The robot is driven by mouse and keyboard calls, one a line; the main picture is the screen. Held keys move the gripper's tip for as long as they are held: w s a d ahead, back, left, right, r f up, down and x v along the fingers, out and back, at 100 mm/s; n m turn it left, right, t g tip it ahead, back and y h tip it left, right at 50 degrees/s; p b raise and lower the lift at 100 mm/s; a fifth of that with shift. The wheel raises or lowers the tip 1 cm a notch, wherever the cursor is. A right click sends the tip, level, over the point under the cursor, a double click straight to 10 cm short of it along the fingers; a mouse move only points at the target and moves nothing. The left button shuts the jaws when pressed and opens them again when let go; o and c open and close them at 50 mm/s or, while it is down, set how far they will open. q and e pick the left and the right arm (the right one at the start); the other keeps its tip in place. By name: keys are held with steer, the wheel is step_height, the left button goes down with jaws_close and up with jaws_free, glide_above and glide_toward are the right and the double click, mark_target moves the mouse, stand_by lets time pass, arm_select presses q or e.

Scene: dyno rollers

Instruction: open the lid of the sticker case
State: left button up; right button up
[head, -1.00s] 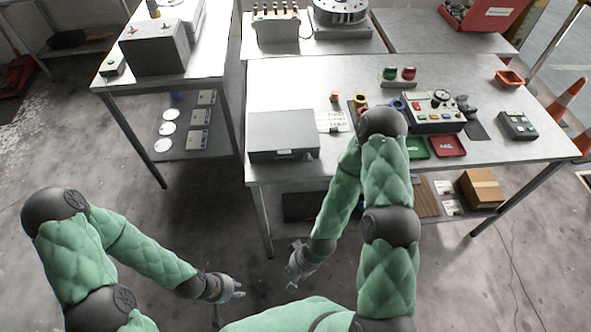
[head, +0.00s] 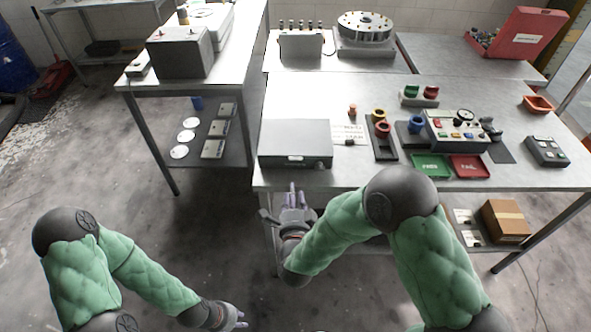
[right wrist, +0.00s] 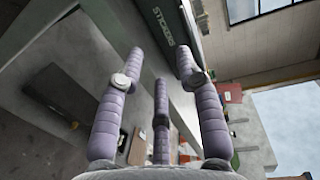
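The sticker case (head: 295,138) is a flat grey box with its lid shut, at the near left corner of the main table. In the right wrist view its dark front (right wrist: 166,28) shows the word "STICKERS", just beyond my fingertips. My right gripper (head: 289,192) is below and in front of the case, near the table's front edge, with fingers pointing toward it. Its fingers (right wrist: 160,68) are spread, with nothing between them, and apart from the case. My left gripper (head: 238,319) hangs low over the floor, far from the table; its finger opening is too small to tell.
Right of the case are a paper card (head: 349,135), a dark tray with coloured rings (head: 381,128), green (head: 431,165) and red trays (head: 469,167) and a control box (head: 456,130).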

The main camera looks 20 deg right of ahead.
mark_target(296, 158)
steer(key=shift+m+t+h, duration=0.5)
steer(key=shift+m+h, duration=0.1)
steer(key=shift+m, duration=0.2)
steer(key=b+x, duration=0.1)
steer(key=x, duration=0.2)
steer(key=r+b+x, duration=0.1)
steer(key=x, duration=0.3)
steer(key=r+b+x, duration=0.1)
steer(key=x, duration=0.2)
steer(key=shift+w+d, duration=0.15)
steer(key=shift+d, duration=0.1)
jaws_close()
